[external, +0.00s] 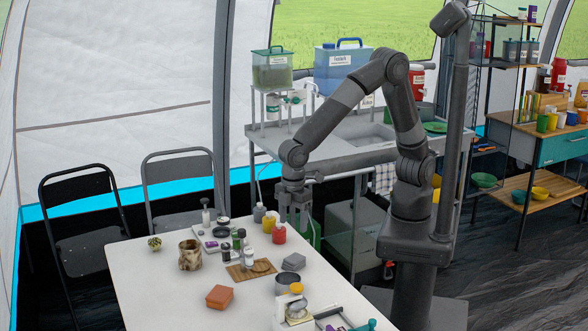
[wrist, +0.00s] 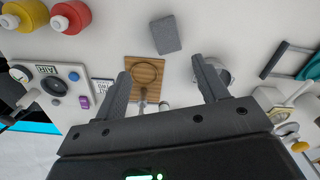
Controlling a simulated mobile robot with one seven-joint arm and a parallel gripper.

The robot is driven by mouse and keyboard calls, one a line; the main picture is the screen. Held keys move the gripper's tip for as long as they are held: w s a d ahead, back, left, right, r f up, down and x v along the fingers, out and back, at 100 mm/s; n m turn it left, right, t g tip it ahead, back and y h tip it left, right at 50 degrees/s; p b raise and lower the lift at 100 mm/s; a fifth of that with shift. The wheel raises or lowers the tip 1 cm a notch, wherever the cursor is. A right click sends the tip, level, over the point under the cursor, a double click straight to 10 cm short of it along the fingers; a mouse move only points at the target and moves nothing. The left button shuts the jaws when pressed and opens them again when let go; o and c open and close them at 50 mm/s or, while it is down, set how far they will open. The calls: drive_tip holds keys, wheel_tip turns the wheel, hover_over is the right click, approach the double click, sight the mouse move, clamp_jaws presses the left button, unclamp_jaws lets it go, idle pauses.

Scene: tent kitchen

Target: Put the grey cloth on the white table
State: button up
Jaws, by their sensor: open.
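The grey cloth (external: 293,262) is a small folded block lying flat on the white table (external: 150,285), right of a wooden board. In the wrist view the cloth (wrist: 165,35) lies beyond my fingertips, near the top middle, and nothing touches it. My gripper (external: 294,217) points down above the table's far right side, apart from the cloth. In the wrist view my gripper (wrist: 161,70) has its two fingers wide apart with nothing held between them.
An orange-brown folded cloth (external: 219,296) lies nearer the front. The table's left front is clear. Chairs (external: 80,220) stand beyond it.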

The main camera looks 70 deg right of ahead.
drive_tip(key=w+d+r+m+t+y, duration=0.1)
drive_tip(key=d+r+m, duration=0.1)
drive_tip(key=d+r, duration=0.35)
drive_tip(key=w+d+r+m, duration=0.1)
drive_tip(key=d+r+m, duration=0.15)
drive_tip(key=d, duration=0.65)
drive_tip(key=w+d+r+m+t+y, duration=0.1)
drive_tip(key=w+d+r+m, duration=0.1)
drive_tip(key=d+r, duration=0.4)
drive_tip(key=s+d+r+m+t, duration=0.1)
drive_tip(key=s+d+m, duration=0.1)
drive_tip(key=s+d, duration=0.2)
drive_tip(key=s+d+r+m+t+h, duration=0.1)
drive_tip(key=s+d+m, duration=0.1)
drive_tip(key=d, duration=0.7)
drive_tip(key=s+d+r+m+t+h, duration=0.1)
drive_tip(key=s+d+m, duration=0.1)
drive_tip(key=s+d, duration=0.3)
drive_tip(key=shift+s+d+r+m+t, duration=0.25)
drive_tip(key=shift+s+d+m+t, duration=0.1)
drive_tip(key=shift+d, duration=0.7)
